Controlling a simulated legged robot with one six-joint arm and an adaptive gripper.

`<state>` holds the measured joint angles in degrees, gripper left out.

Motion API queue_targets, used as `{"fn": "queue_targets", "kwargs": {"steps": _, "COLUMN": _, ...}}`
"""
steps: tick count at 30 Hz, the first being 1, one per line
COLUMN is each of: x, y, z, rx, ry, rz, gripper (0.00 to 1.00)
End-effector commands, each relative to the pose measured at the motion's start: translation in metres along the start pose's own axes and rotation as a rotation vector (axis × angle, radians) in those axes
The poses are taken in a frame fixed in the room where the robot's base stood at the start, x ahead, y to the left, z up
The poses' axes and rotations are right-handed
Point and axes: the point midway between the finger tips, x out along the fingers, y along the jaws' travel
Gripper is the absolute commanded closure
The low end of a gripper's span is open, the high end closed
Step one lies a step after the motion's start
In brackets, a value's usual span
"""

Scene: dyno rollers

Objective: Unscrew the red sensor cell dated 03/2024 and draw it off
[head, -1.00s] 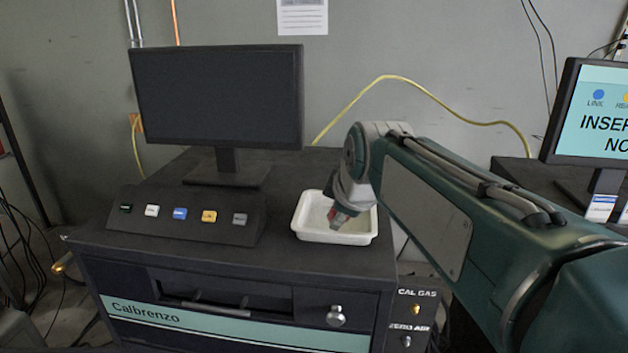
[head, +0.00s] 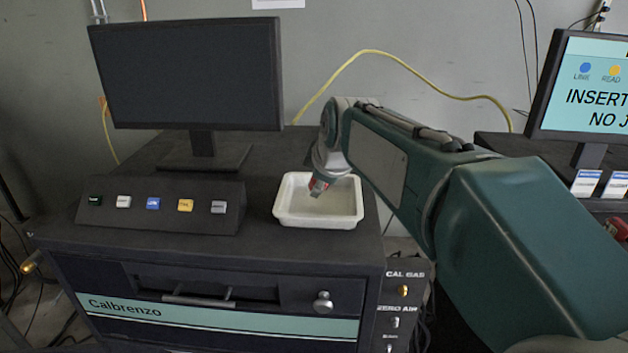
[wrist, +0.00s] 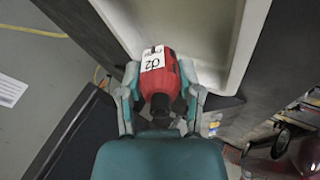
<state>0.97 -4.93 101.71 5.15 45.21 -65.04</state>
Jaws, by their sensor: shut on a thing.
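My gripper (wrist: 160,88) is shut on a red cell (wrist: 162,72) with a white label. The label seems to read "O2"; the smaller print, with any date, is not legible. The cell's dark, narrower end points back toward my palm. I cannot tell whether the cell touches the tray floor. The tray also shows beyond the cell in the wrist view (wrist: 128,30).
The tray sits at the right of the dark Calbrenzo cabinet (head: 215,262). A button panel (head: 158,205) and a dark monitor (head: 190,75) stand to its left. A lit screen (head: 590,95) and a partly seen red object (head: 617,229) are at the right.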

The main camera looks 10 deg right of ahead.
Motion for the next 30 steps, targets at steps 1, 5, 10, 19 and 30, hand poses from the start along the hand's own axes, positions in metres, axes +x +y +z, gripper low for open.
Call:
{"fn": "queue_targets", "kwargs": {"steps": 1, "x": 0.004, "y": 0.003, "z": 0.000, "rx": 0.000, "ry": 0.000, "rz": 0.001, "gripper": 1.00}}
{"fn": "queue_targets", "kwargs": {"steps": 5, "x": 0.013, "y": 0.009, "z": 0.001, "rx": 0.001, "ry": 0.000, "rz": 0.000, "gripper": 1.00}}
{"fn": "queue_targets", "kwargs": {"steps": 10, "x": 0.024, "y": 0.009, "z": 0.004, "rx": 0.001, "ry": 0.000, "rz": -0.001, "gripper": 1.00}}
{"fn": "queue_targets", "kwargs": {"steps": 19, "x": 0.034, "y": 0.003, "z": 0.008, "rx": 0.000, "ry": 0.001, "rz": 0.001, "gripper": 1.00}}
{"fn": "queue_targets", "kwargs": {"steps": 30, "x": 0.034, "y": 0.002, "z": 0.008, "rx": 0.000, "ry": 0.001, "rz": 0.001, "gripper": 0.13}}
